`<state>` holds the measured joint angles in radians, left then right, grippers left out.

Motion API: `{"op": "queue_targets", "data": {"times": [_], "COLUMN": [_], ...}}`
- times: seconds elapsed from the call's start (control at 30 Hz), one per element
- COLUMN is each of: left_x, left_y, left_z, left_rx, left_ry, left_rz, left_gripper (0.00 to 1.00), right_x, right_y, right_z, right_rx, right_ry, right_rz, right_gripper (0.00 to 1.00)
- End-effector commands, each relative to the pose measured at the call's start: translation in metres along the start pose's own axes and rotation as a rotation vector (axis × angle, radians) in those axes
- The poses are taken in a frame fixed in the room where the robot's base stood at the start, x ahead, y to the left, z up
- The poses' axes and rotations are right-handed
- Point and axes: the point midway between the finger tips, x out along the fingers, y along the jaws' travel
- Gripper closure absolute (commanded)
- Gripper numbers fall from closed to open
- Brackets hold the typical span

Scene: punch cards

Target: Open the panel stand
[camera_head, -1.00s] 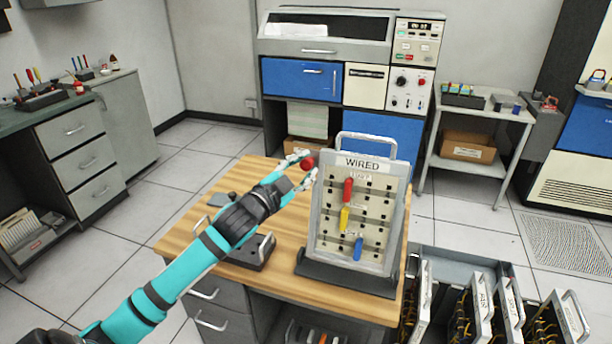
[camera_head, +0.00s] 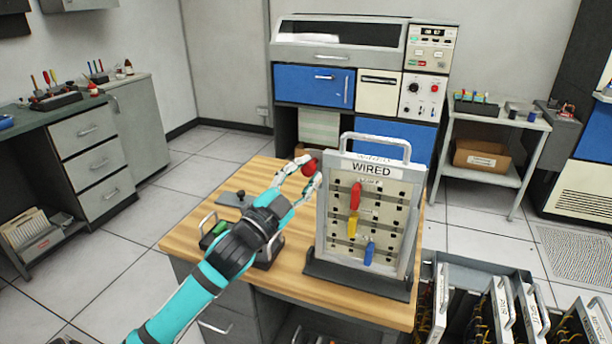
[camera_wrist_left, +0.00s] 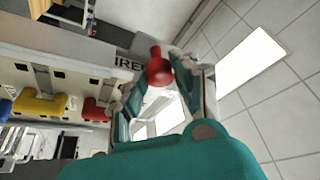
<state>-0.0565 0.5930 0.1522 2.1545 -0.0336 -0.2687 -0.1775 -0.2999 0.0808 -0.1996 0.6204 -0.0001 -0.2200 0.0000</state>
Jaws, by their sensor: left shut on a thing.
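The panel stand (camera_head: 404,228) stands upright on the wooden desk, with a silver frame, a top handle and a "WIRED" label. Red, yellow and blue connectors sit in its cream panel (camera_head: 340,224). A red round knob (camera_head: 309,163) is beside the stand's upper left edge; its mounting is hidden. My left gripper (camera_head: 312,172) is shut on this knob, with fingers either side of it. In the left wrist view the red knob (camera_wrist_left: 156,68) shows between the fingertips, with part of the label beyond. My right gripper is not in view.
The wooden desk (camera_head: 192,228) holds a dark tray (camera_head: 267,252) with handles, partly behind my left arm, and a small dark plate (camera_head: 234,199). Handled panels (camera_head: 500,314) stand in a bin at the lower right. The desk's left rear part is mostly clear.

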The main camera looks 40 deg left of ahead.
Motion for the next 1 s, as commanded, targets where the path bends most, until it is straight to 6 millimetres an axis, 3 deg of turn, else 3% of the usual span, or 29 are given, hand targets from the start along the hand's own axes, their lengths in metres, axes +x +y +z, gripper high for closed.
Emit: {"op": "queue_targets", "data": {"times": [0.27, 0.3, 0.43, 0.77, 1.0], "left_x": [-0.001, -0.001, -0.001, -0.003, -0.037], "left_y": [0.004, 0.004, 0.004, 0.003, 0.004], "left_z": [0.001, 0.001, 0.001, 0.001, 0.002], "left_rx": [-0.005, -0.005, -0.004, -0.003, -0.005], "left_ry": [-0.001, -0.002, -0.002, -0.002, -0.005], "left_rz": [0.008, 0.008, 0.007, 0.006, 0.008], "left_gripper": [1.0, 0.68, 0.51, 0.5, 0.5], "right_x": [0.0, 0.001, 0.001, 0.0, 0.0], "right_y": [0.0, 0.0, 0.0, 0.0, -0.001], "right_z": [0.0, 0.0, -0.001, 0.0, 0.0], "right_rx": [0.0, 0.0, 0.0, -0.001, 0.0], "right_ry": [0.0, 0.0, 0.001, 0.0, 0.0], "right_rz": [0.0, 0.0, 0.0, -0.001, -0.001], "right_gripper": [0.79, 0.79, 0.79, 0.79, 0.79]}}
